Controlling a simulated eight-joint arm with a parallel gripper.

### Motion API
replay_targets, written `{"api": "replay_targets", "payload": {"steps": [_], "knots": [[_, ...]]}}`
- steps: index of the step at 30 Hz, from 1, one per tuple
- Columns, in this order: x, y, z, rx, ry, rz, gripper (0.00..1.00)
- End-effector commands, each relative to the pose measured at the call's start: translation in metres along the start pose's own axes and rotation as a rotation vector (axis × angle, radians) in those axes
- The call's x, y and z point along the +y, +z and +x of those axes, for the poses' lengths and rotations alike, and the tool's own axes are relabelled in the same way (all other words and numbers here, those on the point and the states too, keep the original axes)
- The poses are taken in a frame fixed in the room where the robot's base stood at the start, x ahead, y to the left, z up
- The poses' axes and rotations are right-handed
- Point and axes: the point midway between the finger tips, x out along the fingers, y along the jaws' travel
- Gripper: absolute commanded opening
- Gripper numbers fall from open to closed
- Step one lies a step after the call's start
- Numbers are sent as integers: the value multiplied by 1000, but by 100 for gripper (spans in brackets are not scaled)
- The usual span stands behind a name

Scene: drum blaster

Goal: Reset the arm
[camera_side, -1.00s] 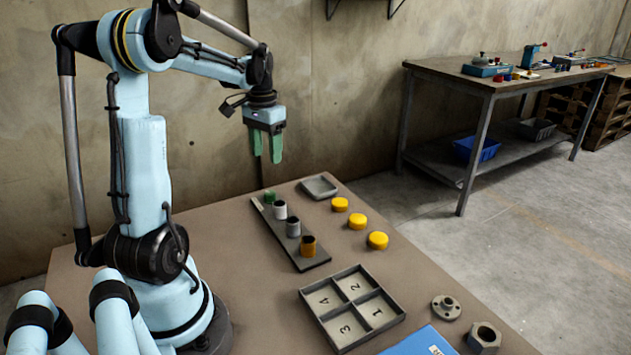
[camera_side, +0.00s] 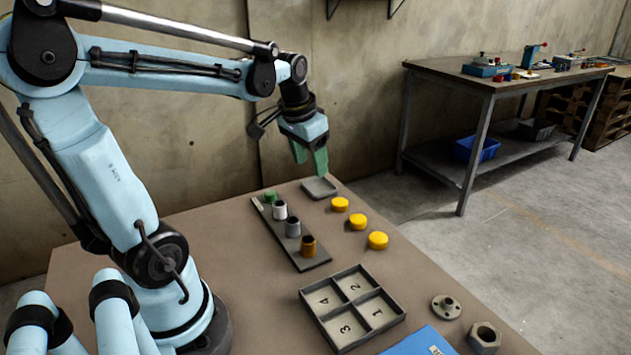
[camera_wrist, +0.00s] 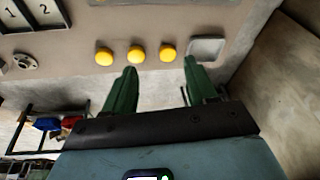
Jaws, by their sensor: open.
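My gripper (camera_side: 309,161) has green fingers. It is open and empty, raised above the far end of the table, near the small grey tray (camera_side: 319,187). In the wrist view my gripper (camera_wrist: 158,88) shows its two fingers spread apart with nothing between them. Beyond the fingertips lie three yellow discs (camera_wrist: 136,54) in a row and the small tray (camera_wrist: 207,48). In the side view the yellow discs (camera_side: 357,222) lie on the table to the right of the dark rack.
The dark rack (camera_side: 318,262) holds green, white, grey and orange cylinders. A four-compartment numbered tray (camera_side: 396,318), a flanged part (camera_side: 446,308), a hex nut (camera_side: 484,337) and a blue item (camera_side: 420,343) lie nearer the camera. A workbench (camera_side: 438,74) stands at the back right.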

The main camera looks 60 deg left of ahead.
Motion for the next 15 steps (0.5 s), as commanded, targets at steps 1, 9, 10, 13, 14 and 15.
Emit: {"api": "replay_targets", "payload": {"steps": [1, 9, 10, 13, 14, 15], "knots": [[23, 6, -2, 41, 9, 32, 57], [109, 38, -6, 253, 87, 129, 57], [116, 42, -6, 270, 97, 137, 57], [132, 52, -4, 318, 127, 155, 57], [136, 54, -4, 327, 134, 158, 57], [139, 56, -4, 339, 142, 162, 57]]}}
